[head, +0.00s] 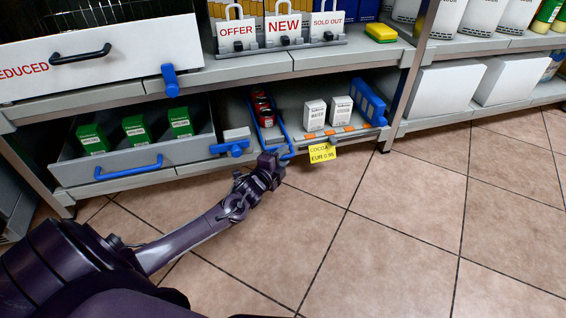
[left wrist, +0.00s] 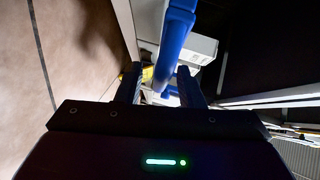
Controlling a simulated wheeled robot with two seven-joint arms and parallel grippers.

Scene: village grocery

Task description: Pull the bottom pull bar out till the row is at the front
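The bottom pull bar (head: 287,152) is a blue handle at the front edge of the bottom shelf. Its blue side rails run back around a row of small red tins (head: 263,108), which stand well back from the shelf front. My left gripper (head: 272,163) is at the bar's left end, low in front of the shelf. In the left wrist view the blue bar (left wrist: 174,45) runs between the two spread fingers (left wrist: 160,75), with a gap at the left finger. Contact with the right finger is unclear. My right gripper is in neither view.
A blue knob (head: 230,148) is left of the bar, beside a grey drawer (head: 130,165) of green boxes with a blue handle. White cartons (head: 315,115) and a yellow price tag (head: 322,153) are to the right. The tiled floor (head: 390,220) in front is clear.

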